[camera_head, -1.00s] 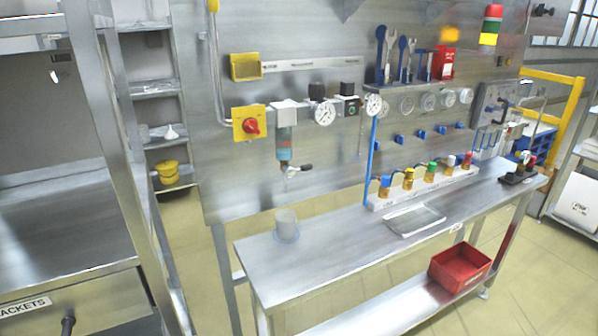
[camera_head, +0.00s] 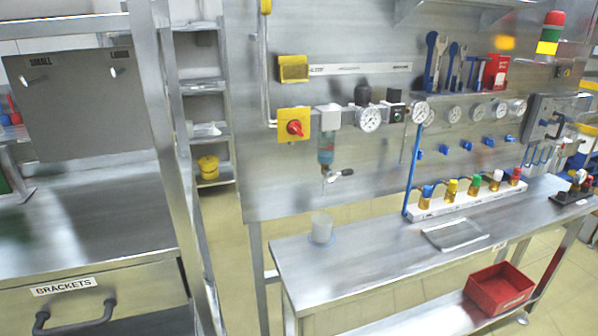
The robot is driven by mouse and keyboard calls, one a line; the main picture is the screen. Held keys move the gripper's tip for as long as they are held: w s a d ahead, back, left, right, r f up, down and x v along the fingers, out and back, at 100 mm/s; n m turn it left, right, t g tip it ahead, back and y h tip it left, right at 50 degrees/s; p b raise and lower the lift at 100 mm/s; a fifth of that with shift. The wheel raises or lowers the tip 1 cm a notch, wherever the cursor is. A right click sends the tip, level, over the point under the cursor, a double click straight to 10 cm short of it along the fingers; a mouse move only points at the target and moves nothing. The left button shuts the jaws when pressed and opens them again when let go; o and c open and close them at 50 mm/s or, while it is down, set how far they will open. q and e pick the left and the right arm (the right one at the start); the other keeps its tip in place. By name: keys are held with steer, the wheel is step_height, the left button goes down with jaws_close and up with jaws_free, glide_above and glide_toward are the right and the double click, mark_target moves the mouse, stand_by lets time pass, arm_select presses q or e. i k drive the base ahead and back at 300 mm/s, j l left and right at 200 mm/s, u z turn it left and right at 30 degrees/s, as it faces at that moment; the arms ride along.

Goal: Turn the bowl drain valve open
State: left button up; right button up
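The filter bowl (camera_head: 325,149) hangs on the upright metal panel, with bluish liquid inside. A small drain valve with a dark-tipped lever (camera_head: 341,173) sits at its bottom, the lever pointing right. A clear cup (camera_head: 321,228) stands on the bench below the bowl. A red rotary knob on a yellow plate (camera_head: 294,125) is left of the bowl, and a round gauge (camera_head: 368,118) is right of it. Neither of my grippers is in view.
The steel bench (camera_head: 300,265) runs along the panel, with a white block of coloured-cap valves (camera_head: 465,200) and a clear tray (camera_head: 455,235). A red bin (camera_head: 500,288) sits on the lower shelf. A steel cabinet with a BRACKETS drawer (camera_head: 90,310) stands at the left.

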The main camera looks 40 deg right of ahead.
mark_target(330, 174)
steer(key=l+u, duration=0.35)
steer(key=k+l+u, duration=0.15)
steer(key=l+u, duration=0.15)
steer(key=l, duration=0.2)
steer(key=k+l+u, duration=0.2)
steer(key=l+u, duration=0.15)
steer(key=l, duration=0.1)
